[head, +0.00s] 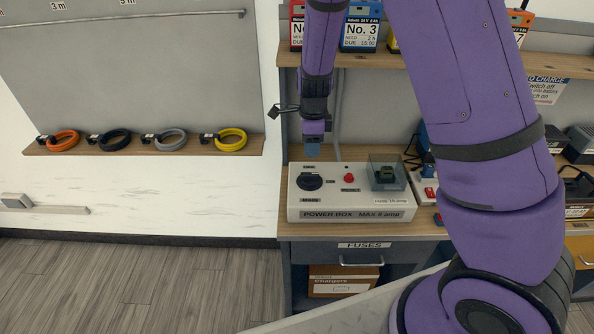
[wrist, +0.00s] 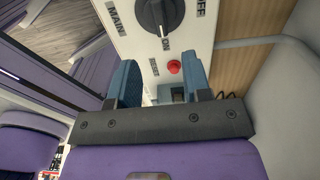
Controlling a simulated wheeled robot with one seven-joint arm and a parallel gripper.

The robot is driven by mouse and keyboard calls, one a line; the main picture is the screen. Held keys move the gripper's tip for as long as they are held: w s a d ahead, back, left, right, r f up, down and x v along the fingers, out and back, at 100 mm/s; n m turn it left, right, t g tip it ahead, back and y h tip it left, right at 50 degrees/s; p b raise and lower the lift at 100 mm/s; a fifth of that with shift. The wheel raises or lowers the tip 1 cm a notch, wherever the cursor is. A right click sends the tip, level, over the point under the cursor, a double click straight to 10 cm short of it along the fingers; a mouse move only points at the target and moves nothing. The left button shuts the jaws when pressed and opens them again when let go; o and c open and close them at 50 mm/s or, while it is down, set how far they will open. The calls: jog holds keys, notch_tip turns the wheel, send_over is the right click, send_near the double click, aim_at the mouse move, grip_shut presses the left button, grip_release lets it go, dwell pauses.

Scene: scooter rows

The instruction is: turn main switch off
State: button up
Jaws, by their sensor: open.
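The power box (head: 350,214) is a white box on the bench, labelled MAX 8 amp. Its main switch (head: 310,181) is a round black knob at the left of its top. In the wrist view the main switch (wrist: 160,14) shows its white mark toward ON; the OFF label (wrist: 200,8) is off to its side. My gripper (head: 312,150) points down above the back of the box, near the knob and apart from it. In the wrist view my gripper (wrist: 160,80) has its two blue fingers spread, with nothing between them.
A red button (head: 349,178) sits right of the knob, and a clear cover (head: 387,173) stands further right on the box. A shelf with battery packs (head: 361,28) is above. Coiled cables (head: 171,138) lie on the left ledge. My arm hides part of the bench's right side.

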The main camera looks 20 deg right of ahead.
aim_at(310, 173)
notch_tip(310, 173, down, 11)
jog(key=shift+r, duration=0.15)
dwell(0.4)
grip_shut()
